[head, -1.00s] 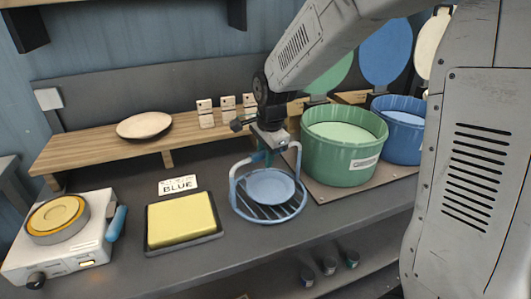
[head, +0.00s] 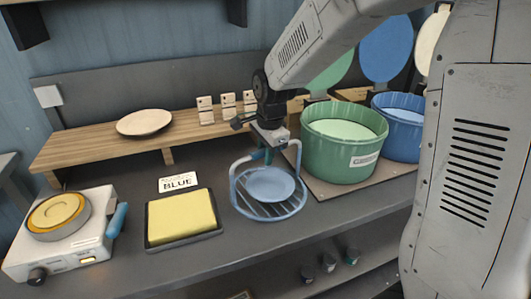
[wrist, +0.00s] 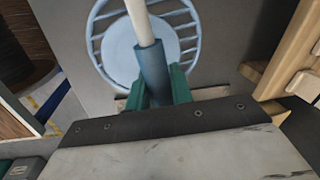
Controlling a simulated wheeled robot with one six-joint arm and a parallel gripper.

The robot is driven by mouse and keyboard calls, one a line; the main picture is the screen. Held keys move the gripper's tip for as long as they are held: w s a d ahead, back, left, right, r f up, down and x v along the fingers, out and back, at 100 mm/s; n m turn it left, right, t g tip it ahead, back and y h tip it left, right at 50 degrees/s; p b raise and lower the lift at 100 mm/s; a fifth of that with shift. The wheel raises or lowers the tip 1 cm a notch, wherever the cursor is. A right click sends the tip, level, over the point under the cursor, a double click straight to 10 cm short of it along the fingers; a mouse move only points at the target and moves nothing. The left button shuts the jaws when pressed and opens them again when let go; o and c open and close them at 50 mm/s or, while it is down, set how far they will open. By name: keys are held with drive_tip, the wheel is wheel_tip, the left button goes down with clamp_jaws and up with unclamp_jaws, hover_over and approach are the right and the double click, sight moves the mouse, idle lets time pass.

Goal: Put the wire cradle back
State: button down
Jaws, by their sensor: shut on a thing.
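The wire cradle (head: 243,209) is a round light-blue rack with a tall arched handle. A light-blue plate (head: 268,184) lies in it. The cradle is upright over the grey counter, left of the green pot; I cannot tell whether it touches the counter. My gripper (head: 266,152) is at the top of the arch. In the wrist view, the teal fingers of my gripper (wrist: 160,88) are shut on the blue sleeve (wrist: 153,65) of the handle, with the cradle's bars (wrist: 103,30) and plate beyond. The fingers partly hide the handle.
The green pot (head: 340,160) and blue pot (head: 402,145) stand close on the right, lids raised. A hot plate (head: 85,250) is far left. A wooden shelf (head: 85,150) runs behind.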

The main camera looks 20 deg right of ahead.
drive_tip(key=c, duration=1.1)
unclamp_jaws()
drive_tip(key=shift+c, duration=0.2)
wheel_tip(320, 180, up, 8)
drive_tip(key=s, duration=0.1)
drive_tip(key=shift+s+d+f, duration=0.15)
drive_tip(key=shift+s+f, duration=0.05)
drive_tip(key=shift+s, duration=0.05)
drive_tip(key=s+d+r+n, duration=0.1)
drive_tip(key=s+n, duration=0.6)
drive_tip(key=s, duration=0.7)
drive_tip(key=s+d+r+n+g, duration=0.1)
drive_tip(key=s+d+r+n, duration=0.1)
drive_tip(key=s+n, duration=0.6)
drive_tip(key=s, duration=0.6)
drive_tip(key=shift+s+d+n, duration=0.25)
drive_tip(key=shift+d+n, duration=0.05)
drive_tip(key=shift+d, duration=0.05)
